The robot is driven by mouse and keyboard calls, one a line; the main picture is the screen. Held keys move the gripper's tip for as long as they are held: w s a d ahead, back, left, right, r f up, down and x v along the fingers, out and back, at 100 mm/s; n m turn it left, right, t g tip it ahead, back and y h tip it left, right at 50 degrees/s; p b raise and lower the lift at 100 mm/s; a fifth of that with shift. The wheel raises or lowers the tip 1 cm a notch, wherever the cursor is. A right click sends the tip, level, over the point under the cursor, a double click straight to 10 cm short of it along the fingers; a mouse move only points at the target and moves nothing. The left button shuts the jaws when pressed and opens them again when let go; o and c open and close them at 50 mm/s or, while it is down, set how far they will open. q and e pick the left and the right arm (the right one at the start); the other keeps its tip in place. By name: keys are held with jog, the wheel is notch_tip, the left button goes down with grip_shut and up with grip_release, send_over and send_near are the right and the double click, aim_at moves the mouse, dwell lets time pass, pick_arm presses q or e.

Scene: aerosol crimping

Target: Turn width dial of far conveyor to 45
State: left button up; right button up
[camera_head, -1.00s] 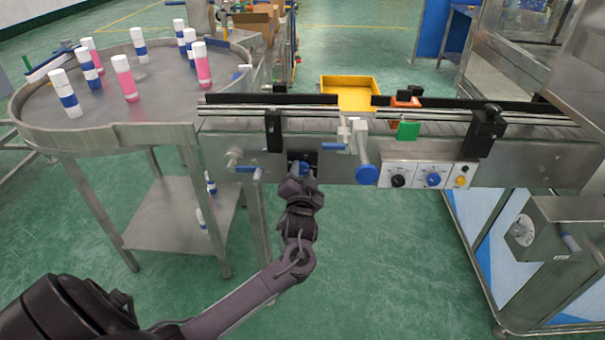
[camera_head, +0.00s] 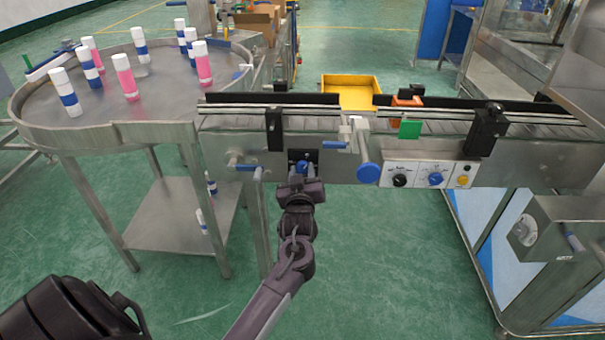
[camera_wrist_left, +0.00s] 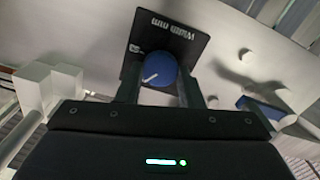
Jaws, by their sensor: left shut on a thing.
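The width dial is a blue round knob (camera_wrist_left: 158,68) with a white pointer line, on a black plate (camera_wrist_left: 172,33) lettered "Width mm". In the left wrist view the plate's writing is upside down and the pointer slants to the lower left. In the head view the knob (camera_head: 302,167) sits low on the conveyor's front face. My left gripper (camera_head: 301,178) reaches up to it from below. In the left wrist view its two fingers (camera_wrist_left: 159,88) stand either side of the knob, shut on it. The scale marks are too small to read. My right gripper is not in view.
The conveyor (camera_head: 335,168) also carries a larger blue knob (camera_head: 368,173) and a control panel (camera_head: 430,175) right of the dial. A round steel table (camera_head: 150,110) with several bottles stands left.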

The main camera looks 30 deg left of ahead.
pick_arm(q)
jog(key=shift+f+n, duration=0.1)
jog(key=shift+n, duration=1.4)
jog(key=o, duration=1)
jog(key=shift+c, duration=0.2)
